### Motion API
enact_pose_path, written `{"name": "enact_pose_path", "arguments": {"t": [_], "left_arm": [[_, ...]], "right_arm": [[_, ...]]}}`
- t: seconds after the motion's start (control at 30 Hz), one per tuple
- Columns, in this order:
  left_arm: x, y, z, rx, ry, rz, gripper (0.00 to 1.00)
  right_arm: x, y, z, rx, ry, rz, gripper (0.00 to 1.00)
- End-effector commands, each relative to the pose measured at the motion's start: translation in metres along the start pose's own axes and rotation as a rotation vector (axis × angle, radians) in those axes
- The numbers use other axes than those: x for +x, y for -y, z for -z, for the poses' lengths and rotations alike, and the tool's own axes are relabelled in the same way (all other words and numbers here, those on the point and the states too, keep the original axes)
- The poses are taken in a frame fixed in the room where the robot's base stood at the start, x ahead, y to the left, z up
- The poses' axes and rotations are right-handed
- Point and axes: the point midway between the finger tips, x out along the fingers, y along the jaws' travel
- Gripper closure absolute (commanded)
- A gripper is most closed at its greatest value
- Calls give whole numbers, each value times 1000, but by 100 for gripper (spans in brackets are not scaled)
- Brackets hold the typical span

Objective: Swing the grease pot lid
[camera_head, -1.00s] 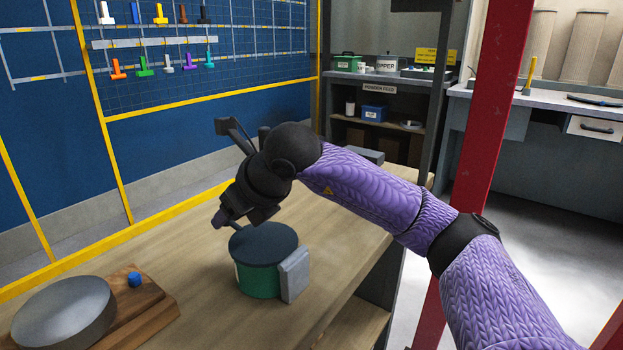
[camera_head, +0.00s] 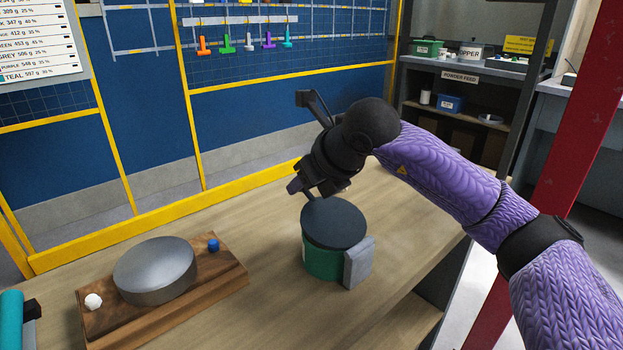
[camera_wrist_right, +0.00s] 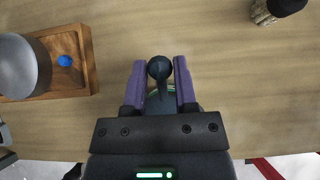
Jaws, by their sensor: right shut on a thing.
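The grease pot (camera_head: 323,262) is a green can standing on the wooden bench, with a pale grey block (camera_head: 359,262) against its right side. Its dark round lid (camera_head: 334,222) lies over the top and looks closed. A short dark handle (camera_head: 309,197) sticks out of the lid at the far left. My right gripper (camera_head: 300,188) is at this handle. In the right wrist view the purple fingers (camera_wrist_right: 160,82) are shut on the handle, whose round dark knob (camera_wrist_right: 159,67) shows between them. The fingers and palm hide most of the pot there. My left gripper is not in view.
A wooden base with a round metal disc (camera_head: 155,270), a blue knob (camera_head: 214,245) and a white knob (camera_head: 93,301) stands left of the pot. A teal cylinder (camera_head: 11,320) is cut off at the left edge. A yellow-framed blue panel (camera_head: 140,150) stands behind the bench.

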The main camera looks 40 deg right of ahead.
Motion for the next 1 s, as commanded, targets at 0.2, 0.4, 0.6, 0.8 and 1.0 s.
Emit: {"name": "enact_pose_path", "arguments": {"t": [0.2,0.4,0.6,0.8,1.0], "left_arm": [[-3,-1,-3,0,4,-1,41],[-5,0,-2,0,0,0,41],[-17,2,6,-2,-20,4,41],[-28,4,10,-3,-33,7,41],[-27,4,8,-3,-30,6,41]], "right_arm": [[-4,0,-2,0,3,1,100],[-7,0,-4,0,3,1,100],[-25,0,-9,0,6,1,100],[-41,0,-13,0,3,1,100],[-43,0,-12,1,2,1,100]]}}
